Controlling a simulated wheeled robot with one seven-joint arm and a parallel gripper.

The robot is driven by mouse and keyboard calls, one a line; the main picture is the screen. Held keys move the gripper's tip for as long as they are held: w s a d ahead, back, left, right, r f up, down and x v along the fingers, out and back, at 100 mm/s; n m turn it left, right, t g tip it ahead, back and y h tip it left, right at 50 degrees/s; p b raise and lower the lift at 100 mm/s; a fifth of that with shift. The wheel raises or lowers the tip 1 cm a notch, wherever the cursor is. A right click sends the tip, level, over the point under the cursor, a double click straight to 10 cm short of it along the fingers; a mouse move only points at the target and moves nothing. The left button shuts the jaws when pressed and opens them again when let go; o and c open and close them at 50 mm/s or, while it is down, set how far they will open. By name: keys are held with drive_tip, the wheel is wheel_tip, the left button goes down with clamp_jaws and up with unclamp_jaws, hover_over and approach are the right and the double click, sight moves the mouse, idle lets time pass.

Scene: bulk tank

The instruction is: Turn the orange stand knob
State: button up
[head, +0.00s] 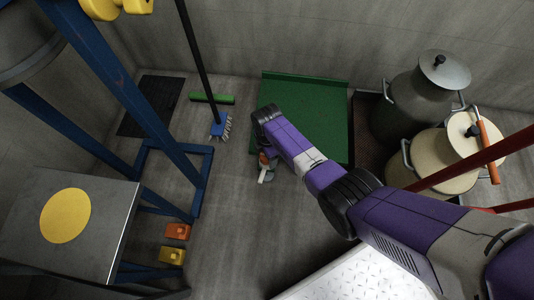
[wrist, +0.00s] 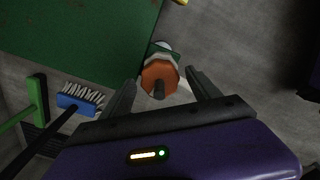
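The orange knob (wrist: 160,72) is faceted, with a dark stub at its centre. It sits on a pale round part in the wrist view, beside the edge of the green plate. My gripper (wrist: 161,77) is open, with one dark finger on each side of the knob. Gaps show between the fingers and the knob, so I cannot see contact. In the head view, only a small orange patch of the knob (head: 263,158) shows beside my gripper, below the bent purple arm. The rest of the knob and its stand are mostly hidden there.
A green plate (head: 305,105) lies behind my gripper. A blue-headed brush (head: 220,127) stands to the left. Milk cans (head: 420,100) and a red bar (head: 470,162) are at right. A blue frame and grey table (head: 110,210) stand left.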

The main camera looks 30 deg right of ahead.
wheel_tip(320, 180, up, 8)
drive_tip(key=p, duration=0.4)
drive_tip(key=shift+f+p, duration=0.1)
drive_tip(key=shift+p, duration=0.25)
drive_tip(key=shift+d, duration=0.1)
idle(1.0)
